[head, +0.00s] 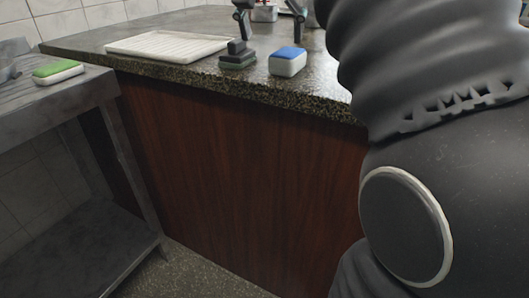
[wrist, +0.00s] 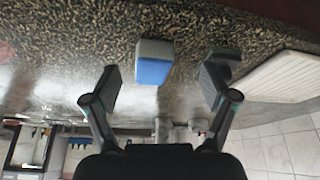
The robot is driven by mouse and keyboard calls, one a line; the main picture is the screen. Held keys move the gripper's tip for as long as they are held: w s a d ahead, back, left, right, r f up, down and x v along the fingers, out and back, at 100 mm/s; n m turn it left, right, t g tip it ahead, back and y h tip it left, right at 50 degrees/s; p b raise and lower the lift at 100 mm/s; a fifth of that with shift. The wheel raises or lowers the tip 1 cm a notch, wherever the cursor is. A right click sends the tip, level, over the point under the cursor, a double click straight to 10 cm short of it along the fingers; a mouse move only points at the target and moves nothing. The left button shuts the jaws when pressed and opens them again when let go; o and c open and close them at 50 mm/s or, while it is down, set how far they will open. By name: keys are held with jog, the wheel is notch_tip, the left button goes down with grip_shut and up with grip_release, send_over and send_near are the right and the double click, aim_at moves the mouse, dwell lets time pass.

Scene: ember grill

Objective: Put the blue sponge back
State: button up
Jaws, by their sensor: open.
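The blue sponge (head: 288,62), a white block with a blue top, lies on the speckled stone counter near its front edge. In the wrist view the blue sponge (wrist: 154,62) appears between and just beyond the fingertips, with clear gaps on both sides. My gripper (head: 270,25) is open and empty, behind the sponge in the head view, its upper part cut off by the frame. Its two spread fingers (wrist: 160,82) also show in the wrist view. No contact with the sponge is visible.
A dark block with a greenish base (head: 238,56) stands close left of the sponge. A ribbed white tray (head: 167,46) lies further left. A green-and-white sponge (head: 58,72) rests on the metal sink unit (head: 70,98). The wooden counter front (head: 235,175) drops to the floor.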

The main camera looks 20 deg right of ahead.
jog(key=s+a+f+n+y, duration=0.1)
jog(key=s+f, duration=0.4)
jog(key=f, duration=0.5)
jog(key=s+a+f+n+t+y, duration=0.1)
jog(key=s+a+f+n, duration=0.3)
jog(key=f, duration=0.6)
jog(key=s+a+f+n+t+y, duration=0.1)
jog(key=s+a+f+n, duration=0.1)
jog(key=s+f, duration=0.4)
notch_tip(320, 180, down, 4)
jog(key=shift+s+a+n, duration=0.3)
jog(key=shift+a+n, duration=0.1)
jog(key=shift+a, duration=0.2)
